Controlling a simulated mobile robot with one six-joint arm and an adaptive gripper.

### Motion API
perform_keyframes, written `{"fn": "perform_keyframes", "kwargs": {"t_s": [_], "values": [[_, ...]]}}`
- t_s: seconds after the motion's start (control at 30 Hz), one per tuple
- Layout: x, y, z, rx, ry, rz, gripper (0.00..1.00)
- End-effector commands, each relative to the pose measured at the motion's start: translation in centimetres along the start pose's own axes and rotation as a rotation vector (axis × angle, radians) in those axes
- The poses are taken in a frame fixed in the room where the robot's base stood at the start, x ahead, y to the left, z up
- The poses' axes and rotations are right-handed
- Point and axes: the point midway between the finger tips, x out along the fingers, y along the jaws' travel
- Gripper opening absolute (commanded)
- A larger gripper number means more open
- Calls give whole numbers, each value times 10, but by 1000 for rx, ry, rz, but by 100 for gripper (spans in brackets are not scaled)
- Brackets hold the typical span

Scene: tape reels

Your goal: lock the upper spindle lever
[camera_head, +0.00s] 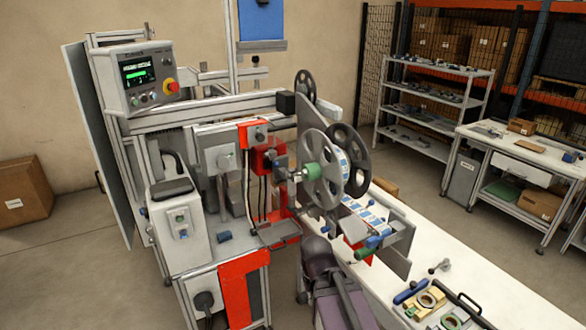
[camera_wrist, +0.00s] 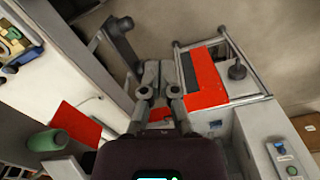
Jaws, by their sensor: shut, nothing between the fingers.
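The large grey reel (camera_head: 320,168) stands upright on the front of the machine, with a green hub piece (camera_head: 312,172) at its centre. A second dark reel (camera_head: 352,150) stands just behind it, and a smaller dark reel (camera_head: 305,85) sits higher up. I cannot pick out the upper spindle lever clearly in either view. My gripper (camera_wrist: 158,76) is shut and empty in the wrist view, with its fingertips together over the floor and clear of the machine. In the head view my dark wrist shows below the reels; the fingers cannot be made out there.
A red panel (camera_wrist: 75,120) and a green cylinder (camera_wrist: 47,140) lie left in the wrist view. A control box (camera_head: 139,82) stands upper left.

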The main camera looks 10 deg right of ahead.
Motion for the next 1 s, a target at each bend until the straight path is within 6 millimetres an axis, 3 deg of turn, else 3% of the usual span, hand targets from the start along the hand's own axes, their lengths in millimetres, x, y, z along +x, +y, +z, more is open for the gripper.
{"fn": "perform_keyframes", "kwargs": {"t_s": [0.27,0.47,0.67,1.0], "values": [[-2,0,-1,-1,2,-3,0],[-15,-2,-13,-17,29,-34,0],[-48,-11,-43,-61,106,-113,0],[-130,-12,-117,-133,331,-280,0]]}}
